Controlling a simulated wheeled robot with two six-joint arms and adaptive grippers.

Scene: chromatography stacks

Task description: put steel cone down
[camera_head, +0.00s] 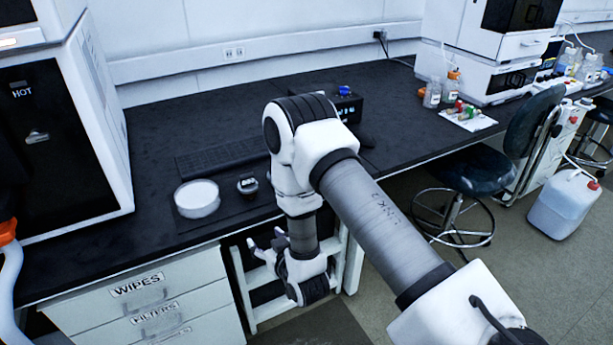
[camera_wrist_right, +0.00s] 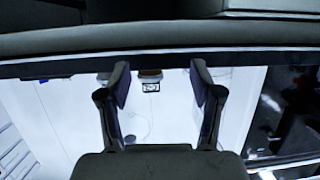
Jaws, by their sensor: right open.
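I cannot make out a steel cone in either view. My right gripper (camera_head: 264,240) is low at the bench's front edge, in front of the open space beside the drawers, with its fingers pointing left. In the right wrist view its two fingers (camera_wrist_right: 162,88) stand wide apart, and nothing shows held between them. On the bench (camera_head: 160,140), a white round dish (camera_head: 197,199) and a small dark device with a display (camera_head: 247,184) sit above and left of the gripper. My left gripper is not in view.
A keyboard (camera_head: 222,158) lies behind the dish, and a black box (camera_head: 345,106) stands farther back. A white cabinet marked HOT (camera_head: 100,110) fills the left. Drawers (camera_head: 150,300) are below the bench. A chair (camera_head: 470,172) and a jug (camera_head: 562,205) are at right.

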